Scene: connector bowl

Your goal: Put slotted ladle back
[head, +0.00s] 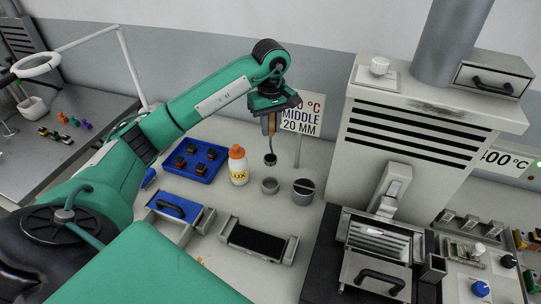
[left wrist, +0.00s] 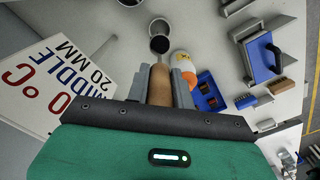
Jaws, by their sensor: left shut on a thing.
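My left gripper (head: 268,116) is shut on the brown handle of the slotted ladle (head: 270,158). The ladle hangs down, its small dark bowl in the air above the bench. A small grey cup (head: 270,186) stands below it, and a larger grey pot (head: 303,191) with a bar across its top stands to the right. In the left wrist view the handle (left wrist: 160,86) sits between the fingers of my left gripper (left wrist: 161,80). The ladle's dark bowl (left wrist: 160,45) shows beyond it, in front of a round container. My right gripper is not in view.
An orange-capped bottle (head: 238,166) and a blue tray (head: 196,160) of dark blocks stand left of the cups. A sign (head: 300,115) stands behind. A large vented machine (head: 415,125) blocks the right. A black-topped fixture (head: 258,243) lies in front.

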